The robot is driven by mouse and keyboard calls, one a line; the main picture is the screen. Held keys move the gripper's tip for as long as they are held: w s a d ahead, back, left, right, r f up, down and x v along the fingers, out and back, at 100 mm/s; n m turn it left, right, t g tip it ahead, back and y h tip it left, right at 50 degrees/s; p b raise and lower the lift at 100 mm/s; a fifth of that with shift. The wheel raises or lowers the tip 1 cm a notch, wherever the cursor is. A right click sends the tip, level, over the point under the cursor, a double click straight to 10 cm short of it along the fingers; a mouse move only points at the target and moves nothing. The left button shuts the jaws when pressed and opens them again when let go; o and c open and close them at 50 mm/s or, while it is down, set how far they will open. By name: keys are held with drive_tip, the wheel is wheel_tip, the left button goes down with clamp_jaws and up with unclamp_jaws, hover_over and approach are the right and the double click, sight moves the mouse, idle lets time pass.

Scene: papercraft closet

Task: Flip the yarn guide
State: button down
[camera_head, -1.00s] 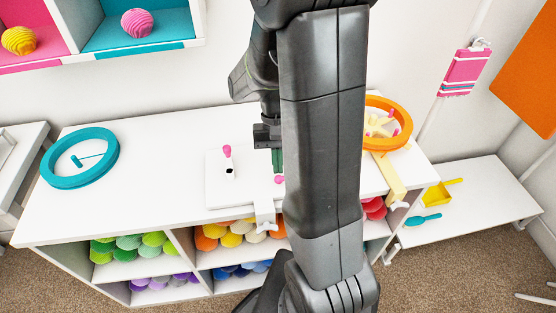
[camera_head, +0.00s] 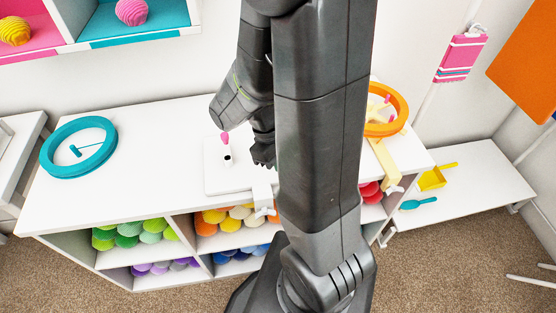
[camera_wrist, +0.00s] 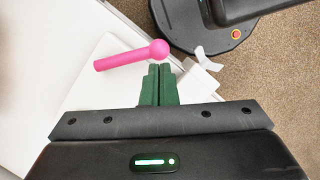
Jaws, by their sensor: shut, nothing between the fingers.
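In the wrist view, a pink rod with a ball end (camera_wrist: 130,56), which looks like the yarn guide's lever, lies across the picture just beyond the fingertips. The green fingers of my gripper (camera_wrist: 160,72) are shut with nothing between them; the ball is very close to the tips, and I cannot tell whether they touch. In the head view, a pink knob (camera_head: 225,138) stands by a small white post with a dark top (camera_head: 227,160) on a white plate (camera_head: 215,184). My gripper (camera_head: 263,153) is right of the post, fingertips hidden.
The white cabinet top (camera_head: 150,135) is clear at middle left. A teal ring (camera_head: 47,157) lies at the left, and an orange ring (camera_head: 402,105) stands at the right behind my arm. A white clamp (camera_head: 264,199) holds the plate's front edge. Coloured yarn fills the shelves below.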

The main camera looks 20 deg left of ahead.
drive_tip(key=d+n, duration=0.1)
drive_tip(key=n, duration=0.2)
drive_tip(key=shift+s+d+t, duration=0.35)
drive_tip(key=shift+d+t, duration=0.05)
drive_tip(key=d+n, duration=0.2)
drive_tip(key=shift+s+n+t, duration=0.1)
drive_tip(key=shift+n+t, duration=0.3)
drive_tip(key=shift+d+p, duration=0.3)
drive_tip(key=shift+d, duration=0.1)
drive_tip(key=shift+w, duration=0.2)
